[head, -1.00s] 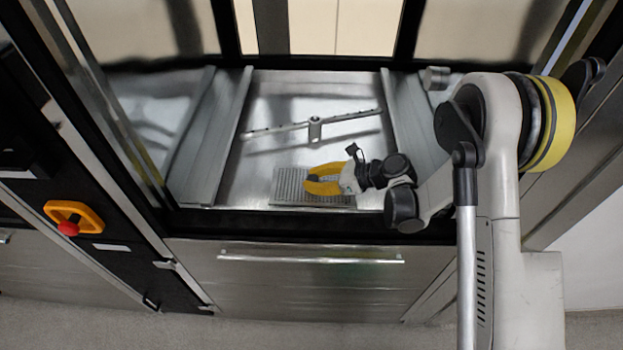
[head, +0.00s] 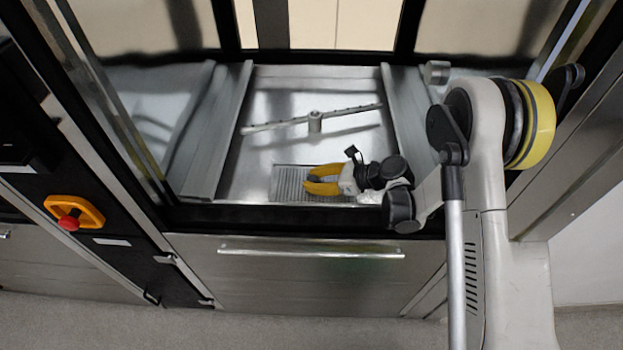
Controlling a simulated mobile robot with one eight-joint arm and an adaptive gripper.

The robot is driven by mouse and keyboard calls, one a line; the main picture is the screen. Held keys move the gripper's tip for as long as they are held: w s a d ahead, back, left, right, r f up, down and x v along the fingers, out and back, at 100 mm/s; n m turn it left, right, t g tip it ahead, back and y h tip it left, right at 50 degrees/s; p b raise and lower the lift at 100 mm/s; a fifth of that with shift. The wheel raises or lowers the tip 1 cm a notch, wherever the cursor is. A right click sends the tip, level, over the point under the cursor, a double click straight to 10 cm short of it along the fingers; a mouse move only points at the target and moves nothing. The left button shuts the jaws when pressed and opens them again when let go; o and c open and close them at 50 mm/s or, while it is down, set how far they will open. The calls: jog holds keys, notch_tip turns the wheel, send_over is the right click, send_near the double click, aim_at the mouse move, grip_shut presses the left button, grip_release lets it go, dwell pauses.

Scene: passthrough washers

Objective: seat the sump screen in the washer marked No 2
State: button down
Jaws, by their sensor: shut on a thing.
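The sump screen (head: 288,184) is a grey ribbed rectangular plate at the front of the washer's steel floor. It lies flat or nearly so, with a thin light border along its edges. I cannot tell whether it is flush with the floor. My gripper (head: 312,180), with yellow fingers, is shut on the screen from the right and hides its right part. The sump opening is not visible beneath the screen. The open washer chamber (head: 262,95) is in front of me; no number mark is readable.
A spray arm (head: 355,110) with a central hub spans the floor behind the screen. Sloped rails (head: 222,130) flank the floor on both sides. The dark front sill and a steel panel with a bar handle (head: 310,253) lie below. A red emergency knob (head: 69,223) is at left.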

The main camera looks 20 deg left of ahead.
jog(key=shift+f, duration=0.1)
dwell(0.3)
jog(key=c, duration=1.2)
grip_release()
jog(key=shift+o, duration=0.2)
